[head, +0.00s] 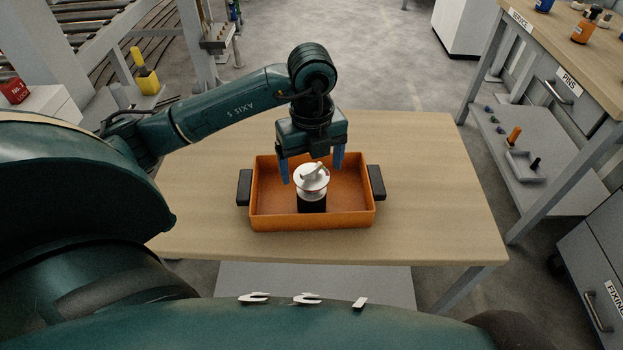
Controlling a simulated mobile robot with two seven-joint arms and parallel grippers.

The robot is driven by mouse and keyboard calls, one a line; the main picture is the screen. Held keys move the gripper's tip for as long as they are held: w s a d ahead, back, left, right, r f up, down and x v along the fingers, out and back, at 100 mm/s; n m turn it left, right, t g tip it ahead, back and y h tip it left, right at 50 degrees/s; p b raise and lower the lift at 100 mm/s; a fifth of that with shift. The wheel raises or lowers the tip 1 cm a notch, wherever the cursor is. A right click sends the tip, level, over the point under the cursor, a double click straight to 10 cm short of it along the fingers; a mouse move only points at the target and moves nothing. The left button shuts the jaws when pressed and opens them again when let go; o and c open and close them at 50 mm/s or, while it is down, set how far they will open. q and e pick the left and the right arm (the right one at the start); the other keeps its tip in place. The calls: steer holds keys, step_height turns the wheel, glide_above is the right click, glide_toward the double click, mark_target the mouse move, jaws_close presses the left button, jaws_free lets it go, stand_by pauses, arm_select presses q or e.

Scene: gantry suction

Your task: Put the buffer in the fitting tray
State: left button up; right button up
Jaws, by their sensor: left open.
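The buffer (312,202), a short piece with a black lower body and a round white top with a pale raised piece, stands upright inside the orange fitting tray (267,223). The tray has a dark handle at each side and rests on the wooden table. My left gripper (312,172) is open above the tray. Its two blue fingers are spread to either side of the buffer's top, with a visible gap on each side. The buffer's underside is hidden. My right gripper is not in view.
The wooden table (440,200) is bare around the tray. A service bench (594,75) with bottles on top and small parts on its lower shelf stands at the right. A grey drawer cabinet (600,265) is at the lower right. A roller conveyor is at the upper left.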

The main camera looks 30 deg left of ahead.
arm_select(q)
step_height(320, 180, up, 6)
steer(key=shift+r, duration=0.1)
steer(key=shift+s+d, duration=0.1)
stand_by(0.6)
